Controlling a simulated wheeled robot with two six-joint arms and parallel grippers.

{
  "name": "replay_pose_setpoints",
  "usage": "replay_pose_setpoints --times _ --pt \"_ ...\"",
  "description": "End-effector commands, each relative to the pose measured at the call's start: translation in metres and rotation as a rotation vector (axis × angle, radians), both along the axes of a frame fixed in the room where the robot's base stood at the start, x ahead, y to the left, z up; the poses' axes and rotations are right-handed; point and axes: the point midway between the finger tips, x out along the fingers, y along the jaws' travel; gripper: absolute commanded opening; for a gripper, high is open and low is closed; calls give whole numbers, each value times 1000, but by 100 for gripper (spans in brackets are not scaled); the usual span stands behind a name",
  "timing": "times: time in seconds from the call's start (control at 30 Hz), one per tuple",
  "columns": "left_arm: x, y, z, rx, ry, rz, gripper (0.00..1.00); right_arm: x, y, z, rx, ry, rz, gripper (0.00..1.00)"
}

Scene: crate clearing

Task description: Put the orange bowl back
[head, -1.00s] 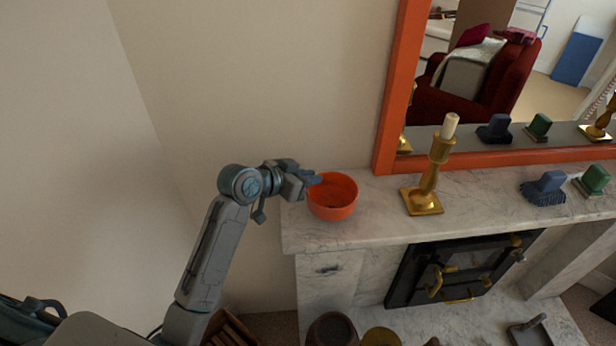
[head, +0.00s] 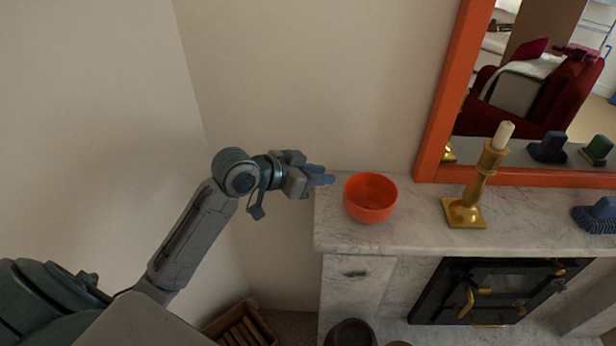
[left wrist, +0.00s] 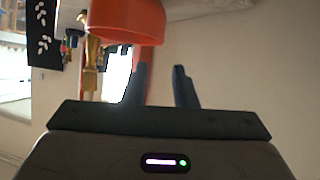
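The orange bowl (head: 370,198) stands upright on the left end of the white marble mantel shelf (head: 420,232). Its inside looks empty. My left gripper (head: 321,175) is just left of the bowl, with a small gap between the fingertips and the rim. In the left wrist view the two fingers (left wrist: 163,85) are apart with nothing between them, and the orange bowl (left wrist: 125,20) is beyond them at the top. My right gripper is not in view.
A brass candlestick (head: 474,190) with a white candle stands right of the bowl. An orange-framed mirror (head: 447,90) is behind the shelf. A blue brush-like object (head: 596,214) lies further right. A slatted wooden crate (head: 242,326) and a dark round pot (head: 351,333) are low down.

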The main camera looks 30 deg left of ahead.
Motion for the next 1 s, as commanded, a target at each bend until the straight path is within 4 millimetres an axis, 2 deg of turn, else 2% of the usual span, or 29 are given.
replay_pose_setpoints --times 0.33,0.77,0.87,0.97,1.0 --pt "-21 13 12 2 -2 0 25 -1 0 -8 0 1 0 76" --pt "-21 17 10 -5 6 9 25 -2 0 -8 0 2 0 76" --pt "-5 30 -14 -23 34 64 25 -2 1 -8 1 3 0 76" --pt "21 58 -69 -44 91 169 25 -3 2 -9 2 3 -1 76" --pt "29 72 -100 -48 120 220 25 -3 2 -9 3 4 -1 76"
